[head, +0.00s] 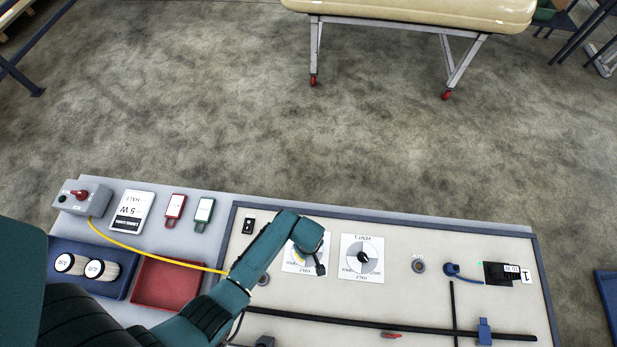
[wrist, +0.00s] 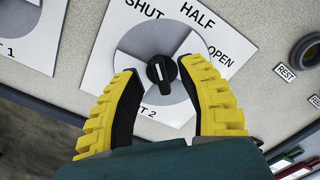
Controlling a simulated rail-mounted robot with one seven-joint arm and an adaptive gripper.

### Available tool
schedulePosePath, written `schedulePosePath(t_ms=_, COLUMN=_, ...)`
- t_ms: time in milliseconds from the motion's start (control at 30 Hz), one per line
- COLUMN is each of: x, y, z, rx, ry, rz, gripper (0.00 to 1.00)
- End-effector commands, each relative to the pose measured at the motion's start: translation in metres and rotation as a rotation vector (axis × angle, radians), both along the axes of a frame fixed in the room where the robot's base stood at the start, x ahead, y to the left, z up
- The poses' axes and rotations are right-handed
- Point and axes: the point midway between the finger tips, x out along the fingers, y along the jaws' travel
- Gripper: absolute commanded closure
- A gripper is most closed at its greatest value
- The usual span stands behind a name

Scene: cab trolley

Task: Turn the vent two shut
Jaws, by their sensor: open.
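The vent two dial is a white plate (wrist: 105,62) marked SHUT, HALF and OPEN in the wrist view, partly covered at its lower edge. Its black knob (wrist: 162,70) carries a white pointer line, slanted slightly up and left toward the SHUT side; the exact setting is hard to tell. My gripper (wrist: 160,76) is open, with one yellow-backed finger on each side of the knob. Contact with the knob cannot be made out. In the head view the vent two plate (head: 291,262) is partly hidden by my arm and gripper (head: 320,266).
The vent one dial (head: 362,244) lies just right of vent two in the head view. A red tray (head: 165,285), a yellow cable (head: 140,249) and a blue tray (head: 112,291) are on the left.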

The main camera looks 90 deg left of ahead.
Motion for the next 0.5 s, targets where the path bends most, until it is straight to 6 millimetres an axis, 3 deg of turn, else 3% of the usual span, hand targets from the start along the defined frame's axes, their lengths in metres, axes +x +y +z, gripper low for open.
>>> schedulePosePath(t_ms=300, x=0.000, y=0.000, z=0.078, rx=0.004, ry=-0.002, rz=0.000, gripper=0.61)
schedulePosePath(t_ms=500, x=0.000, y=-0.001, z=0.102, rx=0.000, ry=0.000, rz=0.000, gripper=0.61)
